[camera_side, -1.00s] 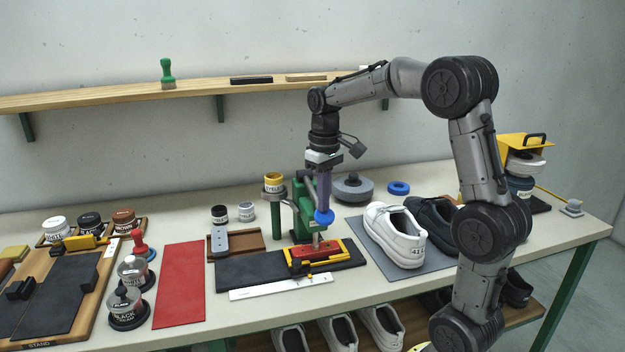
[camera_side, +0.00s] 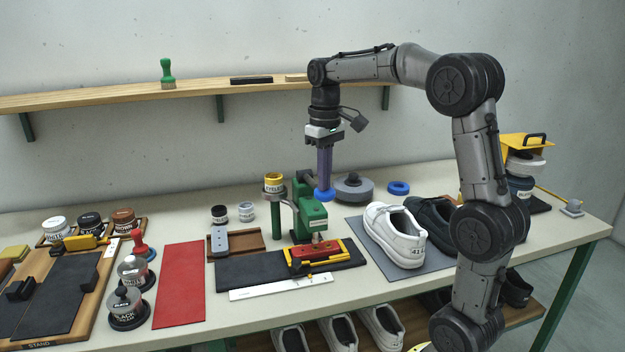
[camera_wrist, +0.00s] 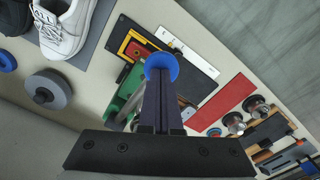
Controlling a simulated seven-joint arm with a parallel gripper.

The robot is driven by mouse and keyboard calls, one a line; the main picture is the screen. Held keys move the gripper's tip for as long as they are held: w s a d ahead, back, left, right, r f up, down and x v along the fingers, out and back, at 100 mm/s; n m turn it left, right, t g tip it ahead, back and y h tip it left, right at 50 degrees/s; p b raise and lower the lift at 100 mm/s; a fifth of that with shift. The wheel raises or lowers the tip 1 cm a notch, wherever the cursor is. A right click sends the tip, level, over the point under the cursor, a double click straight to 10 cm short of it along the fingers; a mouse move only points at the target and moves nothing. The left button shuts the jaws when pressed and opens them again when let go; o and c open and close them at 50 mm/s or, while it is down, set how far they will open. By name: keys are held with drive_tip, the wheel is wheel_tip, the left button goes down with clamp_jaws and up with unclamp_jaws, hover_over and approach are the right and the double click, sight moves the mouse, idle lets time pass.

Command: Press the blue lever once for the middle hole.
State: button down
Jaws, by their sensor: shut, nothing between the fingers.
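The blue lever's round knob (camera_side: 324,195) stands raised at the top of the green press (camera_side: 311,215). My gripper (camera_side: 324,187) is shut with nothing in it, its long purple fingers pointing down with the tips right at the knob. Whether they still touch it I cannot tell. The wrist view shows the knob (camera_wrist: 161,66) just past the fingertips (camera_wrist: 159,78). Under the press head a red piece (camera_side: 316,254) lies in a yellow jig (camera_side: 345,254) on a black base (camera_side: 245,270). Its holes are too small to make out.
A yellow-topped eyelet cup (camera_side: 273,182) stands left of the press. A white shoe (camera_side: 394,235) and a dark shoe stand on a grey mat to the right. A grey round weight (camera_side: 354,188) is behind. A white ruler (camera_side: 280,288) lies in front.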

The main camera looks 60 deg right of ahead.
wheel_tip(320, 180, up, 8)
idle(0.9)
drive_tip(key=shift+f, duration=0.15)
drive_tip(key=s+a+r+n+t, duration=0.2)
drive_tip(key=s+a+n, duration=0.1)
drive_tip(key=s+a, duration=0.7)
drive_tip(key=s+a+f+t, duration=0.1)
drive_tip(key=s+a+f, duration=0.2)
drive_tip(key=f, duration=0.4)
drive_tip(key=s+a+f+t, duration=0.2)
drive_tip(key=s+a+f, duration=0.1)
drive_tip(key=f, duration=0.4)
drive_tip(key=shift+s+a+t, duration=0.3)
drive_tip(key=shift+s, duration=0.3)
